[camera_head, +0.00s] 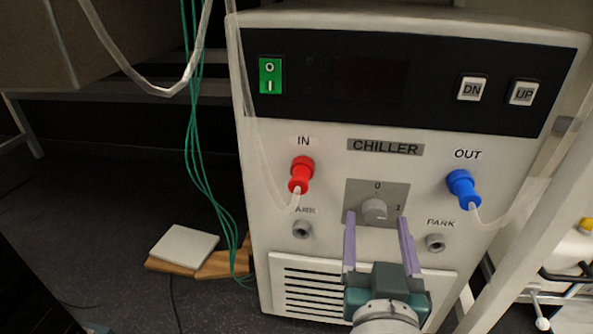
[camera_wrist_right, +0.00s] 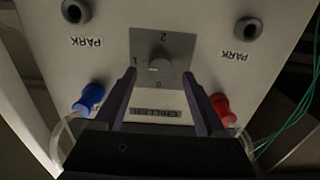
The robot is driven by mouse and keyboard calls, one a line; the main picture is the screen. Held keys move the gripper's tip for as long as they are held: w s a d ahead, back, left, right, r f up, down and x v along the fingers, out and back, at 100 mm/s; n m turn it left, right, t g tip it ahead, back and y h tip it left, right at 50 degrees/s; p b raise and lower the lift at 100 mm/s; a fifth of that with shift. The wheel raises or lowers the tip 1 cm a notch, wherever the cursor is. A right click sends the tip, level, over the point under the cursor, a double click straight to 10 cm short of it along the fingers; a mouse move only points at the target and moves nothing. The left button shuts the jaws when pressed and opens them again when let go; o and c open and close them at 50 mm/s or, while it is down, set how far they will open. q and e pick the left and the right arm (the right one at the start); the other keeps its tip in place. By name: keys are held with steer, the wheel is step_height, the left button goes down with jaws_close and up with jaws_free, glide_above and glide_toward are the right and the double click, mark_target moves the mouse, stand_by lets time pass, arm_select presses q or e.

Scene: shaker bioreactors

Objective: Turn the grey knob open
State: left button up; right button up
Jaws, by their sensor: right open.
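The grey knob (camera_head: 374,210) sits on a square grey plate (camera_head: 391,189) on the front of the white chiller, below the CHILLER label. The plate shows 0 at the top and 1 at the right. In the right wrist view the knob (camera_wrist_right: 160,65) appears upside down, with marks 0, 1 and 2 around it. My right gripper (camera_head: 377,218) is open, its two purple fingers pointing at the panel on either side of the knob. The knob is between the fingertips, with a gap to each; exact depth is hard to tell. My left gripper is out of view.
A red IN connector (camera_head: 301,175) and a blue OUT connector (camera_head: 462,187) with clear hoses flank the plate. Grey PARK ports (camera_head: 302,230) sit lower on both sides. A green switch (camera_head: 270,75) is at upper left. Green cables (camera_head: 197,150) hang left of the chiller.

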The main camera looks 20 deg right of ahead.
steer(key=shift+x, duration=0.95)
steer(key=shift+c, duration=0.3)
jaws_close()
